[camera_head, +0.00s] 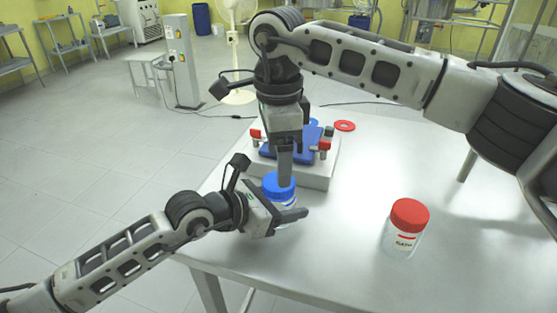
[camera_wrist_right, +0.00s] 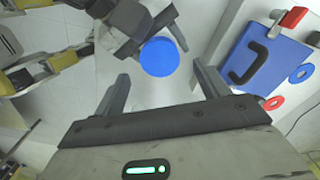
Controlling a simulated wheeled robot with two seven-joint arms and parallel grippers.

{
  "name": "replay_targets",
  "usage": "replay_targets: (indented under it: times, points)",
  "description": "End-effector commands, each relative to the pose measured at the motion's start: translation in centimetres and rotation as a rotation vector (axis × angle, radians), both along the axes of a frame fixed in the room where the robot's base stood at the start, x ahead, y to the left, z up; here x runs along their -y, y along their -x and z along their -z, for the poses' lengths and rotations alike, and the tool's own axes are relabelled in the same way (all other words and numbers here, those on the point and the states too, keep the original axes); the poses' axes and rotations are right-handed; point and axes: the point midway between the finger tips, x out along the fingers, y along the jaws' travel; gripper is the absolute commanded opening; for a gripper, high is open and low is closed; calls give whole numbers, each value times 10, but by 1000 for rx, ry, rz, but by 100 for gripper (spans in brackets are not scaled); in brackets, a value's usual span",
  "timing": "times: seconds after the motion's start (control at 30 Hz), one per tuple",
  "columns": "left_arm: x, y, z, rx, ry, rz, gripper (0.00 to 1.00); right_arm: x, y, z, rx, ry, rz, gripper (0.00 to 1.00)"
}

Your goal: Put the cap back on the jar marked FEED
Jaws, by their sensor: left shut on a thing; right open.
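A jar (camera_head: 290,206) with a blue cap (camera_head: 277,186) stands near the table's left edge. My left gripper (camera_head: 292,217) is shut on its body from the left; the jar is mostly hidden and I cannot read its label. The blue cap sits at the jar's top; I cannot tell how firmly it is seated. My right gripper (camera_head: 286,184) points down over the cap and is open. In the right wrist view the blue cap (camera_wrist_right: 160,57) lies ahead of the spread, empty fingers (camera_wrist_right: 162,86), with my left gripper (camera_wrist_right: 148,30) beside it.
A jar with a red cap (camera_head: 409,215) and a label that seems to read BATH stands on the table (camera_head: 340,220) to the right. A white base (camera_head: 312,176) with a blue plate (camera_head: 290,145) and red clamps is behind. A red ring (camera_head: 344,125) lies further back.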

Motion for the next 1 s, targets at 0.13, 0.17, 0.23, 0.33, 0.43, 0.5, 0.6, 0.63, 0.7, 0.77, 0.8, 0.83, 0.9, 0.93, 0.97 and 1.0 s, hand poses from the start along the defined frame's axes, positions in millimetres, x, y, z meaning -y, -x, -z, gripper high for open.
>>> replay_targets:
  times: [0.13, 0.17, 0.23, 0.33, 0.43, 0.5, 0.6, 0.63, 0.7, 0.77, 0.8, 0.83, 0.9, 0.93, 0.97, 1.0]
  points:
    - [0, 0, 0, 0, 0, 0, 0, 0, 0, -1, 0, 0, -8, 70]
    - [0, 0, 0, 0, 0, 0, 0, -1, 0, -3, 1, -1, -22, 70]
    - [0, 0, 0, 0, 0, 0, 0, -1, 0, -11, 2, -3, -83, 70]
    - [0, 0, 0, 0, 0, 0, 0, -1, 0, -24, 1, -2, -190, 70]
    - [0, 0, 0, 0, 0, 0, 0, -1, 0, -32, -1, 0, -263, 70]
    - [0, 0, 0, 0, 0, 0, 0, 0, 0, -34, -1, 1, -283, 70]
    - [0, 0, 0, 0, 0, 0, 0, 0, 0, -35, -1, 1, -285, 70]
    - [0, 0, 0, 0, 0, 0, 0, 0, 0, -35, -1, 1, -284, 70]
    - [0, 0, 0, 0, 0, 0, 0, 0, 0, -35, -1, 1, -284, 70]
    - [0, 0, 0, 0, 0, 0, 0, 0, 0, -34, -1, 1, -283, 70]
    - [0, 0, 0, 0, 0, 0, 0, 0, 0, -33, -1, 1, -283, 70]
    - [0, 0, 0, 0, 0, 0, 0, 0, 0, -31, -2, 1, -283, 70]
    - [0, 0, 0, 0, 0, 0, 0, 0, 0, -25, -2, 1, -282, 70]
    - [0, 0, 0, 0, 0, 0, 0, 0, 0, -22, -3, 1, -282, 70]
    - [0, 0, 0, 0, 0, 0, 0, 0, 0, -17, -4, 0, -282, 70]
    - [0, 0, 0, 0, 0, 0, 0, 0, 0, -11, -4, -1, -282, 70]
